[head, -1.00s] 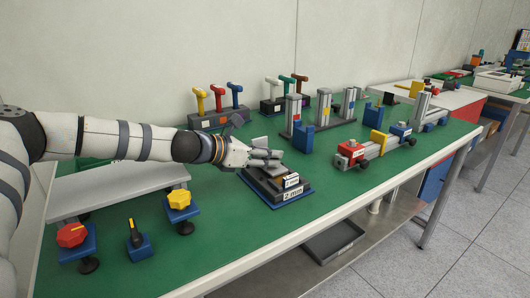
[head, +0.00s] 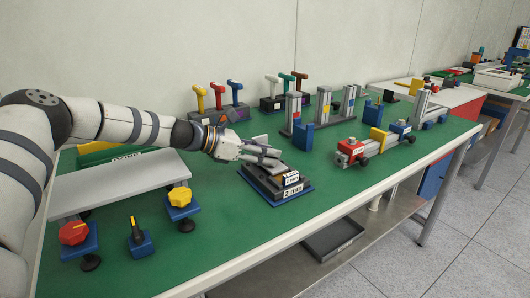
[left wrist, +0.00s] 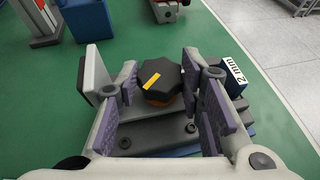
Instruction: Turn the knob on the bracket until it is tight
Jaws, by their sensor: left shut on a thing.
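A black lobed knob (left wrist: 160,75) with an orange stripe shows in the left wrist view, on a dark grey stepped bracket (left wrist: 165,132) with an orange ring under it. My left gripper (left wrist: 159,92) is shut on the knob, its purple-padded fingers on either side. In the head view my left gripper (head: 262,153) is over the stepped bracket (head: 260,178), which stands on a blue base plate with "2 mm" labels. My right gripper is not in view.
A light grey plate (left wrist: 97,70) stands close to the left finger. A low grey bench (head: 110,185) with red (head: 74,232) and yellow (head: 180,196) knobs stands left, a black pointer knob (head: 137,232) before it. A profile rail (head: 378,146) lies right.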

